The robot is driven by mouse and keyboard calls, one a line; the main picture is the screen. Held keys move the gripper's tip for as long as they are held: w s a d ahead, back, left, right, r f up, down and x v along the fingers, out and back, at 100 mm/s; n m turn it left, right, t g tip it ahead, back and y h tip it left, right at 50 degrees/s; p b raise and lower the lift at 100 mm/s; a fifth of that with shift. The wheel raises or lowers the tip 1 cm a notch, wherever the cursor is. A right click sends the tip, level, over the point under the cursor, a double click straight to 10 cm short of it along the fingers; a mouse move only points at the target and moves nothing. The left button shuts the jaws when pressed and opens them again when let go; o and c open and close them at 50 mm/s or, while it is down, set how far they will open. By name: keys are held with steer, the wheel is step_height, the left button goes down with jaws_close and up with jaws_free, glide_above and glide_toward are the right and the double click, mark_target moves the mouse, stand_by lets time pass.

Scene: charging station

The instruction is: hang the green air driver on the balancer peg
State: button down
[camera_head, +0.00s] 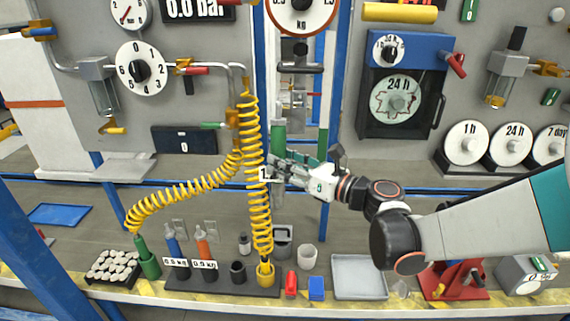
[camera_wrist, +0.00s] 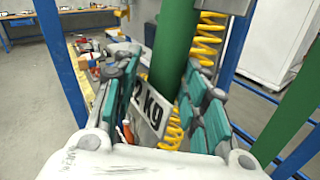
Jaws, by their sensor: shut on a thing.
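The green air driver (camera_head: 278,133) is upright in my gripper (camera_head: 284,166), in front of the grey panel's gap. In the wrist view my gripper's (camera_wrist: 165,80) teal-padded fingers are closed around the green body (camera_wrist: 176,40). A white label (camera_wrist: 147,112) reading "2 kg" shows between the fingers; its left part is hidden. The balancer dial (camera_head: 300,15), marked kg, is above, with a dark block and bar (camera_head: 300,68) below it. I cannot tell which part is the peg. The driver's lower end is largely hidden by my gripper and the yellow coil.
A yellow coiled hose (camera_head: 257,190) hangs just left of my gripper. Blue (camera_head: 172,243) and orange (camera_head: 202,243) tools stand in a rack below. Another green tool (camera_head: 147,258) stands at left. A blue post (camera_head: 342,60) rises at right. A grey tray (camera_head: 358,277) is empty.

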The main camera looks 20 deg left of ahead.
steer(key=c, duration=0.9)
jaws_free()
